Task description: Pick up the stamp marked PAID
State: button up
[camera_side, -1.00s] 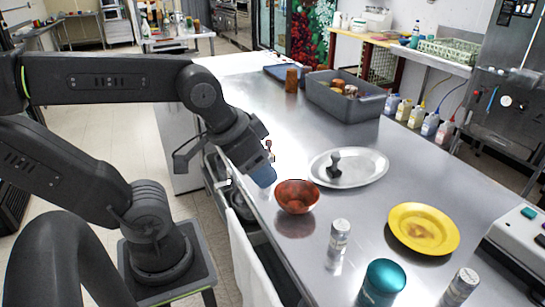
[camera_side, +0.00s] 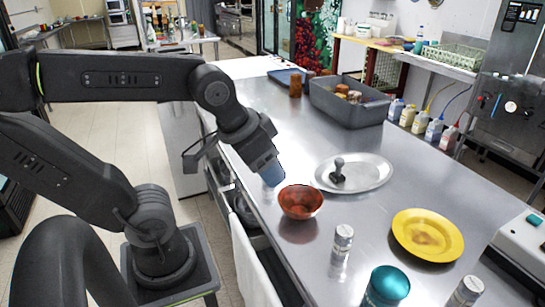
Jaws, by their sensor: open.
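A dark stamp (camera_side: 338,176) with an upright knob handle stands on an oval silver tray (camera_side: 372,182) on the steel counter. Its marking cannot be read from this view. My gripper (camera_side: 271,174) points down and to the right, with its bluish fingers at the counter's left edge. It is to the left of the tray and just behind the brown bowl, apart from the stamp. Nothing shows between the fingers, though the gap between them is hard to see. My gripper hides a bit of the counter behind it.
A reddish-brown bowl (camera_side: 301,202) stands close in front of my gripper. A yellow plate (camera_side: 428,236), a small shaker (camera_side: 341,243) and a teal-lidded container (camera_side: 388,285) are nearer. A grey bin (camera_side: 347,109) stands behind the tray. Bare counter lies between bin and tray.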

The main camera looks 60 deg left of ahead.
jog(key=w+a+f+n+g, duration=0.1)
jog(key=w+a+n+g, duration=0.1)
jog(key=w+a+n, duration=0.55)
jog(key=w+a+n+g, duration=0.2)
jog(key=w+a+n, duration=0.2)
jog(key=w+a, duration=0.7)
jog(key=s+a+f+n+g, duration=0.1)
jog(key=a+f+n, duration=0.25)
jog(key=a, duration=0.55)
jog(key=a+f+n, duration=0.3)
jog(key=a+f, duration=0.2)
jog(key=a, duration=0.3)
jog(key=f, duration=0.7)
jog(key=shift+a+f, duration=0.1)
jog(key=shift+a, duration=0.1)
jog(key=shift+w+d+f, duration=0.1)
jog(key=shift+f, duration=1.55)
jog(key=shift+w+d+f, duration=0.1)
jog(key=shift+f, duration=1.5)
jog(key=shift+c, duration=0.3)
jog(key=c, duration=0.9)
jog(key=shift+r, duration=0.1)
jog(key=shift+c, duration=0.2)
